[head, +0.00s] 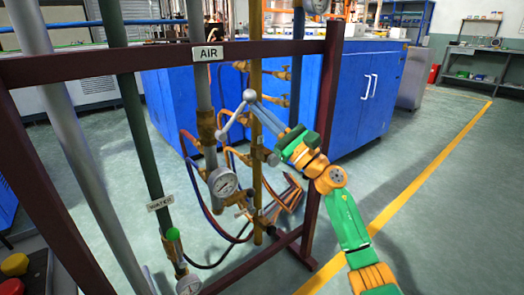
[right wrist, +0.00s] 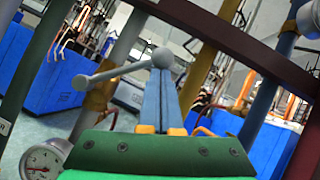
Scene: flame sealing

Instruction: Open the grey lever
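The grey lever (head: 232,122) is a thin handle with a round ball at its end, on the grey AIR pipe (head: 203,85). It slants up to the right from its valve to the ball. My right gripper (head: 256,106) reaches in from the lower right, its blue fingers together and their tips at the ball. In the right wrist view the fingers (right wrist: 160,75) lie side by side, with the lever (right wrist: 115,72) running left from the ball just beyond the tips. Nothing shows between the fingers; whether they touch the ball is unclear. My left gripper is out of view.
A dark red frame (head: 130,60) carries the pipes. A yellow pipe (head: 256,75) stands close by the fingers. A gauge (head: 222,182) and orange and blue hoses hang below the lever. Blue cabinets (head: 345,95) stand behind. The floor at right is clear.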

